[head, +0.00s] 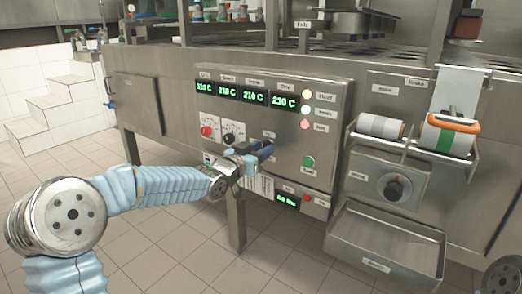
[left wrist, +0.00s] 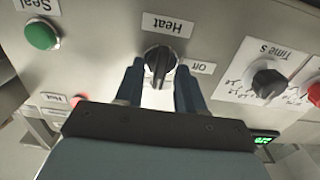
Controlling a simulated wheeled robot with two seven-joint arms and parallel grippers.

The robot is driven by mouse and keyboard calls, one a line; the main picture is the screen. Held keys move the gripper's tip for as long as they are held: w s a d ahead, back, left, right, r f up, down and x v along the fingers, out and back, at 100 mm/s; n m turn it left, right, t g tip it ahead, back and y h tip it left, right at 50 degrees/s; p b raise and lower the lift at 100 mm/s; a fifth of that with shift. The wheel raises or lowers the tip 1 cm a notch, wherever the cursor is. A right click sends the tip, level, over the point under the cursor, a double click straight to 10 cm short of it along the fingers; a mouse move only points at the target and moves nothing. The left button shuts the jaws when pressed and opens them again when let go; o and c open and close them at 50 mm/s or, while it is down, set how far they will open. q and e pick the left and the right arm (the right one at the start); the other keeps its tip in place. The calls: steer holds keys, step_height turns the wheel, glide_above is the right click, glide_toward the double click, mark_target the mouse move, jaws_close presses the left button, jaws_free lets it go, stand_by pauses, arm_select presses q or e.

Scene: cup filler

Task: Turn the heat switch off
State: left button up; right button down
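The heat switch is a black rotary knob (left wrist: 160,61) under a "Heat" label, on a metal panel that appears upside down in the left wrist view. The knob's grip ridge points roughly straight down in that picture. My left gripper (left wrist: 158,88) is open, with one blue finger on each side of the knob; I cannot tell whether they touch it. In the head view my left gripper (head: 262,156) is at the control panel and hides the knob. My right gripper is not in view.
The control panel (head: 317,131) has several green temperature displays and lamps. A green seal button (left wrist: 42,35), a time knob (left wrist: 269,83) and a red button (left wrist: 315,95) are near the switch. To the right are tape rolls (head: 380,126), another dial (head: 394,189) and a metal tray (head: 385,240).

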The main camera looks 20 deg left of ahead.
arm_select(q)
steer(key=shift+w, duration=0.1)
jaws_close()
steer(key=shift+n, duration=0.3)
steer(key=shift+w+a+f+n+p, duration=0.15)
steer(key=shift+n+p, duration=1.05)
steer(key=shift+n, duration=3.1)
steer(key=shift+s+a+f+n+p, duration=0.15)
steer(key=shift+n+p, duration=1)
steer(key=shift+n, duration=3.15)
steer(key=shift+w+d, duration=0.1)
